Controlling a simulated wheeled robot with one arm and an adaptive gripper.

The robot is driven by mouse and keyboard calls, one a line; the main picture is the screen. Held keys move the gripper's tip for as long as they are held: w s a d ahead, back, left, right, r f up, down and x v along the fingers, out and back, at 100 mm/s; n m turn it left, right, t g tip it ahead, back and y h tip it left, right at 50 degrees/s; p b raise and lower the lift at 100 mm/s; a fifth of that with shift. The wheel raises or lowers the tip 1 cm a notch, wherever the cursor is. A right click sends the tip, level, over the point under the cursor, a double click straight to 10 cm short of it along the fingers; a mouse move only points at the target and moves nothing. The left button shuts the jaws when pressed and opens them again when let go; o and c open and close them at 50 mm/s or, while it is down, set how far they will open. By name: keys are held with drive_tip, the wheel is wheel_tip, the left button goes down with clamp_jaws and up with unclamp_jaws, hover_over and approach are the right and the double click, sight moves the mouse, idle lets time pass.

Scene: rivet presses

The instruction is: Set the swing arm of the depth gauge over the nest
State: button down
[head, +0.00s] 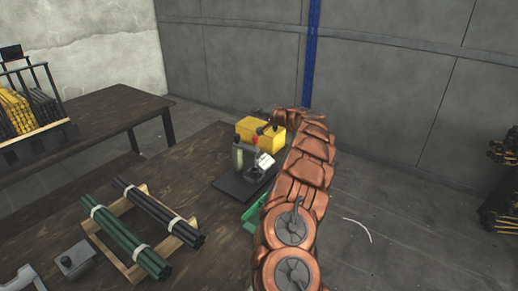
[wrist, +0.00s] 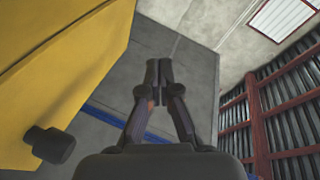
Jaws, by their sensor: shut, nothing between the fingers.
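My gripper (wrist: 158,72) is shut and empty in the wrist view, its fingertips together against the grey wall. A yellow housing (wrist: 60,55) with a black knob (wrist: 50,145) fills the left of that view, beside and apart from the fingers. In the head view the yellow body (head: 249,134) stands at the back of a dark base plate (head: 232,186) on the table. A greenish upright cylinder (head: 238,157), a red tip (head: 254,140) and a pale plate (head: 265,161) stand in front of it. I cannot tell which part is the swing arm or the nest.
My copper arm hides the table's right side and part of a green tray (head: 252,214). Green rods (head: 127,238) and black rods (head: 158,210) lie on a wooden rack (head: 188,222) at left. A grey box (head: 76,259) sits nearby. Another table (head: 100,112) stands behind.

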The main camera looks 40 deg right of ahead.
drive_tip(key=s+f+n+g+y+b, duration=0.3)
drive_tip(key=s+y, duration=0.7)
drive_tip(key=s, duration=1.2)
drive_tip(key=shift+m+t, duration=0.6)
drive_tip(key=shift+t, duration=0.1)
drive_tip(key=x, duration=1)
drive_tip(key=shift+s+a, duration=0.15)
drive_tip(key=shift+a, duration=0.45)
drive_tip(key=shift+s+a, duration=0.3)
drive_tip(key=shift+s, duration=0.15)
drive_tip(key=shift+s+a+p, duration=0.15)
drive_tip(key=shift+s+a, duration=0.1)
drive_tip(key=shift+a, duration=0.35)
drive_tip(key=shift+s+a+p, duration=0.15)
drive_tip(key=shift+s+a, duration=0.15)
drive_tip(key=shift+a, duration=0.35)
drive_tip(key=shift+a, duration=0.1)
